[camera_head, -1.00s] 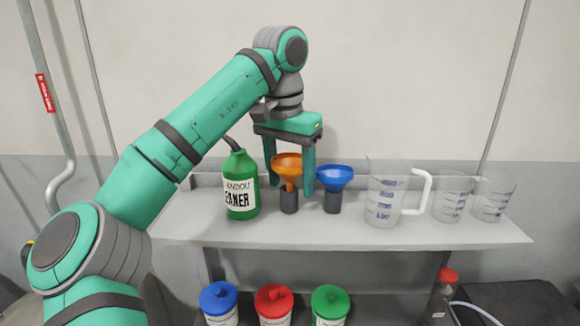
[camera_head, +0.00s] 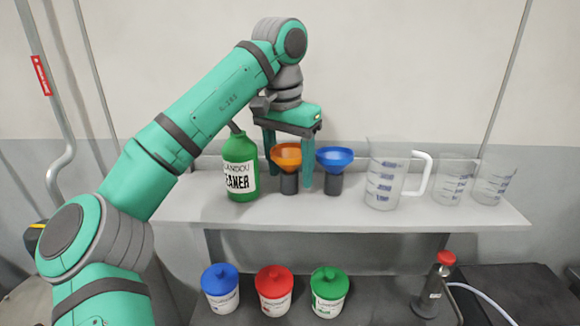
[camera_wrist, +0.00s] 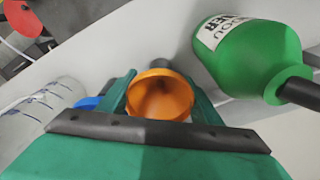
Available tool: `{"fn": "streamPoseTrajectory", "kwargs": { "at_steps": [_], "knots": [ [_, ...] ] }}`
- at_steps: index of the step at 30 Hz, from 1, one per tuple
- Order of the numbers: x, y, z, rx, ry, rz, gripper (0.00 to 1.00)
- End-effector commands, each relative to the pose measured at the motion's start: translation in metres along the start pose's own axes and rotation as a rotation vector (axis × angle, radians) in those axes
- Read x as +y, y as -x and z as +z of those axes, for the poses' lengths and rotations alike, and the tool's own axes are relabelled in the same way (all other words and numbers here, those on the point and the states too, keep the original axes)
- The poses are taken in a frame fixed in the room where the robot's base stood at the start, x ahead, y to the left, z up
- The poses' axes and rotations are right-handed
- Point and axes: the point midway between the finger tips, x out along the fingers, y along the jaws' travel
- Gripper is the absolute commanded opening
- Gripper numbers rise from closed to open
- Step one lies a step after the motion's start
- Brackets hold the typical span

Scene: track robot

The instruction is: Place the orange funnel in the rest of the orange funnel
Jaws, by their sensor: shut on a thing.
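The orange funnel (camera_head: 287,156) is between the fingers of my gripper (camera_head: 289,177), above the shelf. It also shows in the wrist view (camera_wrist: 160,95), with my gripper's fingers (camera_wrist: 160,99) on both sides of its rim. My gripper is shut on it. A dark cylindrical rest (camera_head: 289,184) stands on the shelf directly under the funnel. The funnel's cone sits close over the rest's top. Its spout is not seen, so it seems to be inside the rest, and I cannot tell how deep.
A green cleaner bottle (camera_head: 240,167) stands close left of my gripper. A blue funnel (camera_head: 335,157) in its dark rest (camera_head: 334,184) stands close right. A measuring jug (camera_head: 386,175) and two beakers are farther right on the shelf (camera_head: 420,214). Lidded jars stand below.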

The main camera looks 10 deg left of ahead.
Motion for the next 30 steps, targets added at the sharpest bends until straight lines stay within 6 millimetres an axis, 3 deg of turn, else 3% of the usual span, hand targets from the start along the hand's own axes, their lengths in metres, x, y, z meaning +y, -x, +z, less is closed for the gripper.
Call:
{"fn": "streamPoseTrajectory", "kwargs": {
  "at_steps": [3, 4, 6, 19, 30],
  "knots": [
    [0.000, -0.002, 0.000, 0.000, 0.000, 0.000, 0.34],
    [0.000, -0.002, 0.000, 0.000, 0.000, 0.000, 0.66],
    [0.000, -0.002, 0.000, 0.000, 0.000, 0.000, 0.80],
    [0.000, 0.007, 0.000, 0.001, 0.000, -0.002, 0.80],
    [0.000, 0.067, 0.000, 0.001, 0.003, -0.003, 0.80]
  ]
}}
